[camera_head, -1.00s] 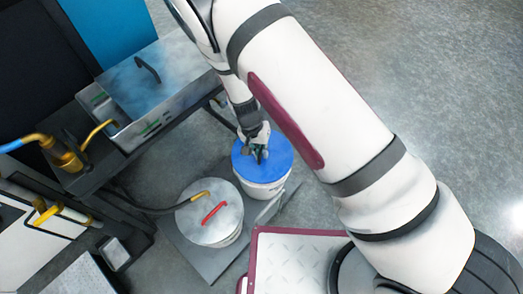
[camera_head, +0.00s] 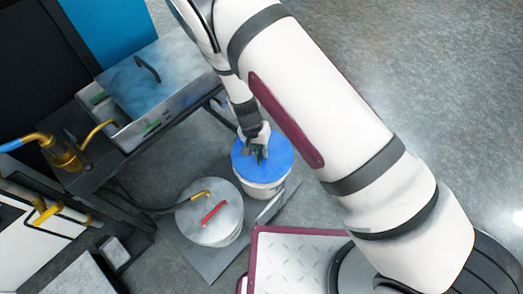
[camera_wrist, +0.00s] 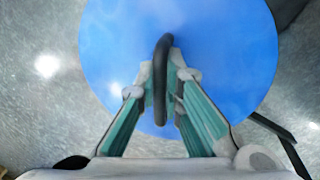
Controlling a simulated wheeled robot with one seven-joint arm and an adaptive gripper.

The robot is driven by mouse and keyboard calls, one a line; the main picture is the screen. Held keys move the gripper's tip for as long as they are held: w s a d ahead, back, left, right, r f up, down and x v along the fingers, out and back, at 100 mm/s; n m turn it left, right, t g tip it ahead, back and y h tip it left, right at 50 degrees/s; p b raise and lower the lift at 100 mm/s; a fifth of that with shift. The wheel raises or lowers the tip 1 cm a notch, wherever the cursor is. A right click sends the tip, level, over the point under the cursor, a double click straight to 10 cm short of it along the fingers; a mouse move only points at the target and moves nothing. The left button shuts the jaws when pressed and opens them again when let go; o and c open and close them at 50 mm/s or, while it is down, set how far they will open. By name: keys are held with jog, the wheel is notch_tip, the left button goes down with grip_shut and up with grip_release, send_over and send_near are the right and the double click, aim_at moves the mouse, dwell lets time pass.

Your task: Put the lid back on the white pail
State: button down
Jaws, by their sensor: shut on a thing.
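The white pail (camera_head: 268,189) stands on a grey plate on the floor. The blue round lid (camera_head: 280,158) is at the pail's top and covers its mouth in the head view. Whether it is fully seated cannot be told. In the wrist view the lid (camera_wrist: 235,50) fills the upper middle, with a dark handle (camera_wrist: 161,60) standing across it. My gripper (camera_head: 259,155) is over the lid, and in the wrist view its green-sided fingers (camera_wrist: 163,82) are shut on the handle from both sides. The pail is hidden under the lid in the wrist view.
A metal-lidded pot (camera_head: 205,222) with a red handle and a yellow pipe stands just left of the pail, on the same grey plate (camera_head: 208,262). A dark bench bears a steel box (camera_head: 150,75) at upper left. Open floor lies to the right.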

jog(key=c, duration=1.2)
grip_release()
jog(key=shift+o, duration=0.2)
jog(key=shift+r, duration=0.15)
jog(key=shift+r+p, duration=2.6)
jog(key=shift+r, duration=0.8)
grip_shut()
